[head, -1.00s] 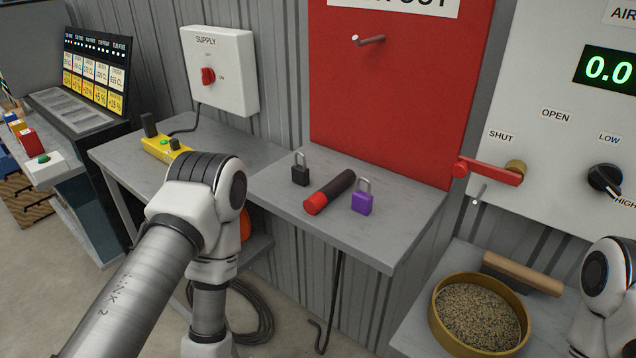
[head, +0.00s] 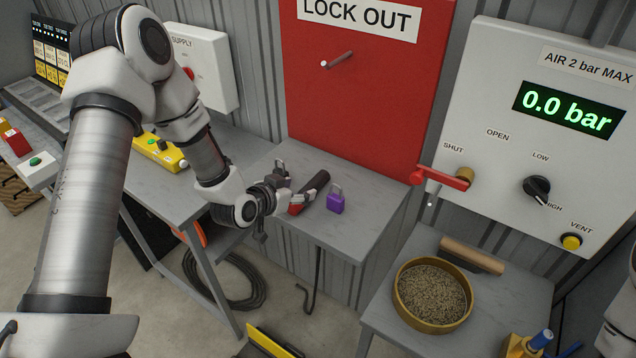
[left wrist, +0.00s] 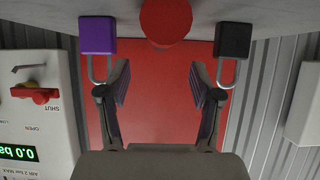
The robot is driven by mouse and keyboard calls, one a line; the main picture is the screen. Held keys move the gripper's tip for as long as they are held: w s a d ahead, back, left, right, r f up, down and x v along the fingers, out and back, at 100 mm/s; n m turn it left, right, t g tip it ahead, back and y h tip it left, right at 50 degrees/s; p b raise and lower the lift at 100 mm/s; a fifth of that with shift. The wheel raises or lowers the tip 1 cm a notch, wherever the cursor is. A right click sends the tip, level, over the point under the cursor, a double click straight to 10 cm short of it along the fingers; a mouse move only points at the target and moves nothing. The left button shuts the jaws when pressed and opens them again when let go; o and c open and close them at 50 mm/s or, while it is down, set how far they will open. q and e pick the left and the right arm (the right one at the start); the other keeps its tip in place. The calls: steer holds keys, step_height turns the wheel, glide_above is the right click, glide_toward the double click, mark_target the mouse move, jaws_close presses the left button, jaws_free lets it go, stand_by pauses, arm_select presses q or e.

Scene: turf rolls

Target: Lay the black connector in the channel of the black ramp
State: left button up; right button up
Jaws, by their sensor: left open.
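I cannot make out a black connector or a black ramp with a channel in either view. My left gripper (head: 284,190) is at the front left of the grey shelf under the red board. It also shows in the left wrist view (left wrist: 160,80), with its two fingers apart and nothing between them. A black cylinder with a red end (head: 315,190) lies on the shelf just beyond it; its red end (left wrist: 166,20) faces the left wrist camera. My right gripper is not in view.
A purple padlock (head: 336,200) and a black padlock (left wrist: 233,40) stand either side of the cylinder. A yellow control box (head: 160,152) lies on the left bench. A round bowl of grain (head: 433,296) and a wood-handled tool (head: 472,256) are on the right table.

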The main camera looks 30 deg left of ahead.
mark_target(307, 187)
arm_select(q)
steer(key=shift+x, duration=0.85)
steer(key=shift+w+f+p, duration=0.1)
steer(key=shift+w+p, duration=0.1)
steer(key=shift+p, duration=0.15)
steer(key=shift+w+f+p, duration=0.4)
steer(key=shift+w+p, duration=0.1)
steer(key=shift+p, duration=0.4)
steer(key=x, duration=0.3)
steer(key=shift+s+f, duration=0.1)
steer(key=shift+f, duration=0.05)
steer(key=shift+w+f, duration=0.2)
steer(key=shift+w, duration=0.05)
steer(key=shift+s+r, duration=0.25)
steer(key=shift+s, duration=0.1)
jaws_close()
steer(key=shift+w, duration=0.15)
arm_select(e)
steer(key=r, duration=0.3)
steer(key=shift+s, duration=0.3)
